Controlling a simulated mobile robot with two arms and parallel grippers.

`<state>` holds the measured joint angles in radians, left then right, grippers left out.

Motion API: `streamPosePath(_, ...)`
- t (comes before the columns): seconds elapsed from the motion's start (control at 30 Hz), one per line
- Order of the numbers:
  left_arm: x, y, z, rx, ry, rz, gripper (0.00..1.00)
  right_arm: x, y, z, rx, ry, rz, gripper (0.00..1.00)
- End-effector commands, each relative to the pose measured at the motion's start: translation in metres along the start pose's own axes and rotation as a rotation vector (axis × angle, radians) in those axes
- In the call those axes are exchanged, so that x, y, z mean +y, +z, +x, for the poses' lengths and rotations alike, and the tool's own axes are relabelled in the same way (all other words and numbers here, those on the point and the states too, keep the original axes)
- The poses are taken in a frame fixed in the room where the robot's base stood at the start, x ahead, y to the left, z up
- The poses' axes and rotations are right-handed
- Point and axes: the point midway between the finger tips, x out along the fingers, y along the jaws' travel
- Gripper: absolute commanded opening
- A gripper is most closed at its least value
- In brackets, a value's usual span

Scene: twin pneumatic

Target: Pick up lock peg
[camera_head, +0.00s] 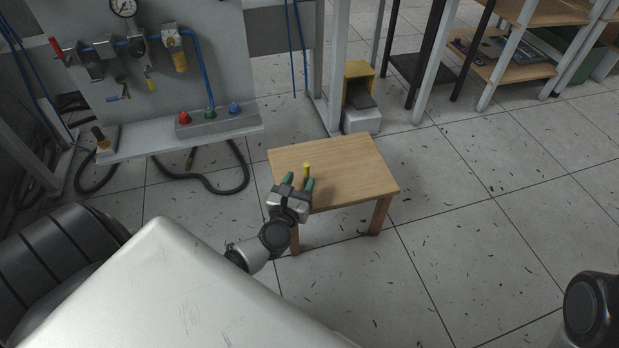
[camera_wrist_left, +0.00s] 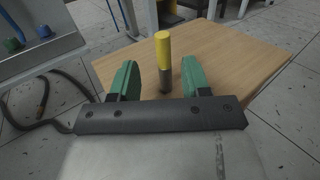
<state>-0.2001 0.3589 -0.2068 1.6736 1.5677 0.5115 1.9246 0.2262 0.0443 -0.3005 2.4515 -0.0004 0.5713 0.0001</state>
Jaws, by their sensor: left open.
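The lock peg (camera_head: 306,170) stands upright on a small wooden table (camera_head: 350,165). In the left wrist view the lock peg (camera_wrist_left: 163,60) has a yellow upper part and a dark metal lower part. My left gripper (camera_head: 299,183) is open and empty at the table's near left side. Its green fingertips (camera_wrist_left: 160,82) stand apart, and the peg shows between them, a little beyond the tips. Whether the fingers touch the peg cannot be told, but a gap shows on both sides. The right gripper is not in view.
A grey pneumatic panel (camera_head: 150,75) with a gauge, valves, a blue tube and red, green and blue buttons stands at the left. Black hoses (camera_head: 215,185) hang below it. A yellow foot pedal (camera_head: 358,85) stands behind the table.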

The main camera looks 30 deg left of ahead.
Motion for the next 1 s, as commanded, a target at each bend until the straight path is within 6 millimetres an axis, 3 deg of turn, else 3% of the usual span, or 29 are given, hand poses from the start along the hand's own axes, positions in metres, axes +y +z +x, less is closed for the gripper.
streamPosePath(0.23, -0.002, 0.0, 0.024, -0.004, -0.001, 0.002, 0.47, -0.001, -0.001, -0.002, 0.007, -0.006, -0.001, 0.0)
streamPosePath(0.43, -0.004, 0.001, 0.052, -0.003, -0.002, 0.003, 0.47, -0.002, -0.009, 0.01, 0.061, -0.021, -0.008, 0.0)
streamPosePath(0.77, -0.004, 0.003, 0.059, -0.001, -0.001, 0.002, 0.47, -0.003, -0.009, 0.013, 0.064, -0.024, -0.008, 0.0)
streamPosePath(1.0, -0.004, 0.003, 0.059, -0.001, -0.001, 0.003, 0.1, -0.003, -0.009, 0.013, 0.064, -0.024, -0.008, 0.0)
